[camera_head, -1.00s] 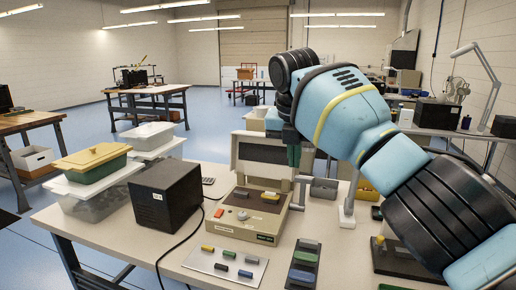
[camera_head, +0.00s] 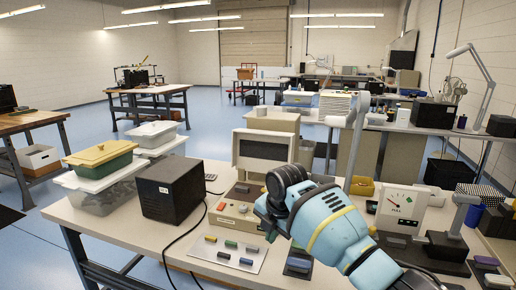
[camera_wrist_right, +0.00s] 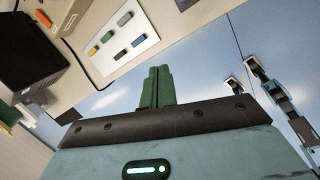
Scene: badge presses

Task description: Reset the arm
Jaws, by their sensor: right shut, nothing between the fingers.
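My right arm comes in from the lower right of the head view, its wrist in front of the beige press. The right gripper (camera_head: 271,232) points down by the press's front right, largely hidden by the wrist. In the right wrist view its green fingers (camera_wrist_right: 157,87) are together with nothing between them. The beige press (camera_head: 232,215) has its lid (camera_head: 263,150) raised; the wrist covers its right part.
A white plate (camera_head: 205,256) with several coloured pieces lies before the press. A partly covered dark tray (camera_head: 298,264) is right of it. A black box (camera_head: 170,187) and lidded bins (camera_head: 100,160) stand left. A gauge (camera_head: 402,207) stands right.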

